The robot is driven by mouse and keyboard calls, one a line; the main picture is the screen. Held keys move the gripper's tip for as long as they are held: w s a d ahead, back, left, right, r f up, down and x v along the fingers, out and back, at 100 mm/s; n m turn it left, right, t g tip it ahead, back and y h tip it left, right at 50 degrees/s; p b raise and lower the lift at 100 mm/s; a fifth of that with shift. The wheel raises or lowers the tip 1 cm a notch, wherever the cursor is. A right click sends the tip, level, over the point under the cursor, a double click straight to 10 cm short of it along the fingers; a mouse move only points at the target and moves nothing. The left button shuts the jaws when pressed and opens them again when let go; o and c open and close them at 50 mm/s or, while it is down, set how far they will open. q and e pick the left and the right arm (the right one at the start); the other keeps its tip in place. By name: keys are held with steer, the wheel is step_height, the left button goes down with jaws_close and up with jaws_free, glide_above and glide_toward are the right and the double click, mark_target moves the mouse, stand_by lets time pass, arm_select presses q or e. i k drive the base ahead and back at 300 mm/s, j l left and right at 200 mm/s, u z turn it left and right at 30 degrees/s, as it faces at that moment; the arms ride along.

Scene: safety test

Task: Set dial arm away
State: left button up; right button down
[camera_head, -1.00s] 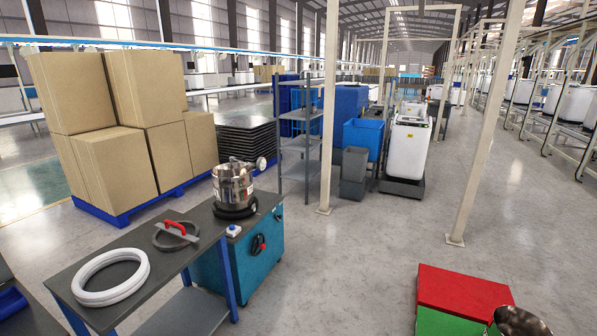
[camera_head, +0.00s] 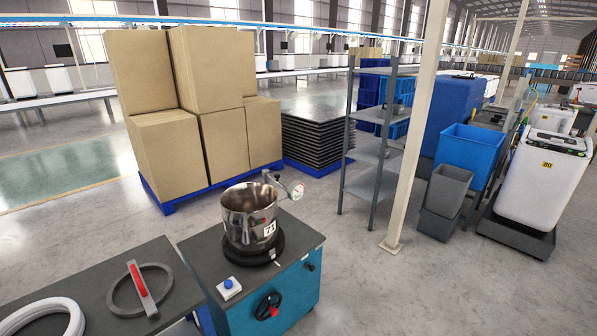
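A grey ring with a red-gripped bar across it (camera_head: 140,289) lies flat on the dark-topped bench. A steel pot (camera_head: 249,218) marked 71 stands upright on a round black base on the teal cabinet (camera_head: 290,295). A small round dial gauge (camera_head: 297,190) on a short stem sticks out at the pot's upper right; its reading is too small to tell. A black handwheel with a red knob (camera_head: 268,306) is on the cabinet's front. I cannot tell which part is the dial arm. Neither of my grippers is in view.
A white ring (camera_head: 72,318) lies at the bench's left, cut by the frame edge. Boxes on a blue pallet (camera_head: 166,208), a shelf rack (camera_head: 368,188) and a post (camera_head: 412,150) stand behind. Floor at the right front is clear.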

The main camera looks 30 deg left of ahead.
mark_target(296, 192)
steer(key=i+l+u, duration=0.1)
steer(key=i+u, duration=0.35)
steer(key=i+l+u, duration=0.15)
steer(key=u, duration=0.25)
steer(key=i+l+u, duration=0.65)
steer(key=u, duration=0.25)
steer(key=i+l+u, duration=0.15)
steer(key=l+u, duration=0.25)
steer(key=l, duration=0.2)
steer(key=i+l+u, duration=0.1)
steer(key=l+u, duration=0.35)
steer(key=l, duration=0.25)
steer(key=l+u, duration=0.4)
steer(key=l, duration=0.3)
